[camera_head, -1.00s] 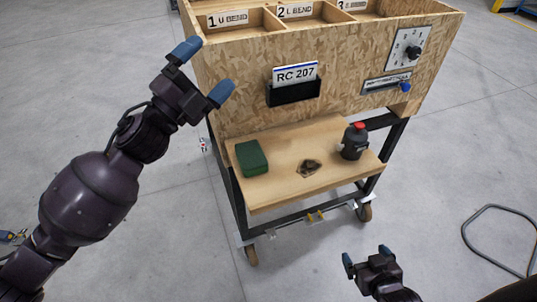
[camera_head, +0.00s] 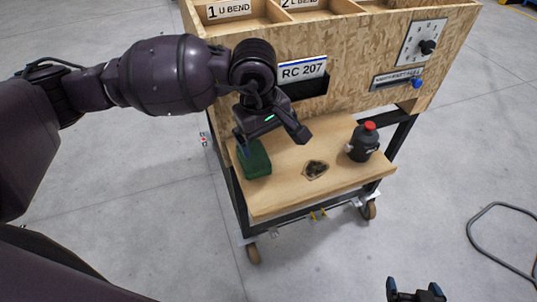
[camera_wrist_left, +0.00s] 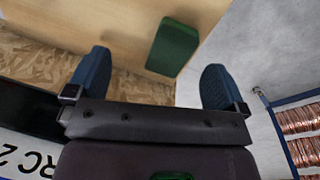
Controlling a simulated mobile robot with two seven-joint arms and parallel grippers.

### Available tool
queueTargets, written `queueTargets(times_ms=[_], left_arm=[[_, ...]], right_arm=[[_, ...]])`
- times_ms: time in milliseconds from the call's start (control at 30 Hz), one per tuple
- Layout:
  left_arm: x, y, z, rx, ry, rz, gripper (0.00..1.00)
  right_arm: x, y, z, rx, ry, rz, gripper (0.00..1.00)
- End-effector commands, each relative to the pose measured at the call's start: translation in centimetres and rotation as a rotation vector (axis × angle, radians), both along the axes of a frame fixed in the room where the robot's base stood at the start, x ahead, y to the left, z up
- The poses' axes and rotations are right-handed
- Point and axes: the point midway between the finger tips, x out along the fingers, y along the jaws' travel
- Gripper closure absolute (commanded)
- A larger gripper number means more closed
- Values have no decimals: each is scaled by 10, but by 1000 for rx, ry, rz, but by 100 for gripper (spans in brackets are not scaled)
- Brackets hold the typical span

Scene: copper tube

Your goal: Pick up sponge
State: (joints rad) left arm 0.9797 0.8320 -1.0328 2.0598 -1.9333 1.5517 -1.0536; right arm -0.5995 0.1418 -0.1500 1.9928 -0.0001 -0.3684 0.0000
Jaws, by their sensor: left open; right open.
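The green sponge (camera_head: 253,160) lies on the left part of the cart's wooden lower shelf (camera_head: 285,200). In the left wrist view the sponge (camera_wrist_left: 173,47) lies beyond the fingertips, between their lines and nearer the right finger. My left gripper (camera_head: 272,140) is open and empty, above the back edge of the sponge in the head view, and partly covers it. In the left wrist view its two blue fingers (camera_wrist_left: 155,80) are spread wide. My right gripper (camera_head: 416,292) is open and empty at the bottom edge of the head view, away from the shelf.
A black bottle with a red cap (camera_head: 362,142) and a small dark piece (camera_head: 316,169) stand or lie on the shelf right of the sponge. The wooden bin box (camera_head: 350,75) with an RC 207 sign (camera_head: 303,69) overhangs the shelf's back. Copper coils (camera_wrist_left: 303,136) show in the wrist view.

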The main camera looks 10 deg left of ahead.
Motion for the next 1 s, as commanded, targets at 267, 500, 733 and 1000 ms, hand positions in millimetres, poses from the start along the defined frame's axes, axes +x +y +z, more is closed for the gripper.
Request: queueTargets(times_ms=[267,500,733,1000], left_arm=[[3,29,-2,194,-22,-149,1],[6,31,-32,192,-17,-158,1],[10,33,-54,190,-21,-157,1],[20,38,-74,189,-18,-153,1]], right_arm=[[-2,0,-1,-1,4,-1,7],[-2,-1,1,-1,4,-1,7],[-2,-1,1,-1,6,-1,7],[-1,-1,6,-1,4,-1,7]])
